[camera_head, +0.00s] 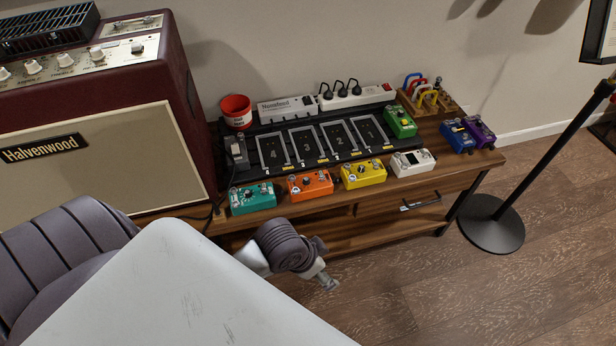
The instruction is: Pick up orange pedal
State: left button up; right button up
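The orange pedal (310,184) lies flat at the front edge of the wooden bench, between the teal pedal (253,198) and the yellow pedal (363,174). Nothing covers it. A ribbed grey arm part of mine shows below the bench front, ending in a small light tip (326,281) that seems to belong to my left gripper. It is apart from the orange pedal, in front of and below it. Its fingers cannot be made out. My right gripper is not in view.
A black pedalboard (262,171) with numbered empty slots lies behind the pedals. A white pedal (412,162) and a green pedal (400,121) are at right. Further right are blue (457,136) and purple (480,134) pedals. A dark red amplifier (185,110) stands left; a stand (492,222) stands right.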

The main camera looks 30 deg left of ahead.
pick_arm(q)
jog(key=w+d+r+m+h+b, duration=0.1)
jog(key=w+r+m, duration=0.1)
jog(key=w+m, duration=0.1)
send_near(304, 179)
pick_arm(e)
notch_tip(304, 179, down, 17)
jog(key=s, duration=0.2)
pick_arm(q)
jog(key=shift+g, duration=0.4)
jog(key=x, duration=0.2)
jog(key=b+x, duration=0.2)
jog(key=x, duration=0.1)
jog(key=shift+w+d+f, duration=0.15)
jog(key=shift+w+f, duration=0.05)
jog(key=shift+w, duration=0.15)
jog(key=b+x, duration=0.1)
jog(key=x, duration=0.4)
jog(key=shift+w+d+f+b, duration=0.1)
jog(key=shift+w+f+b, duration=0.05)
jog(key=shift+f+b, duration=0.2)
jog(key=shift+w+d+f, duration=0.1)
jog(key=shift+w+f, duration=0.05)
jog(key=shift+f, duration=0.35)
jog(key=c, duration=1.5)
jog(key=shift+c, duration=0.2)
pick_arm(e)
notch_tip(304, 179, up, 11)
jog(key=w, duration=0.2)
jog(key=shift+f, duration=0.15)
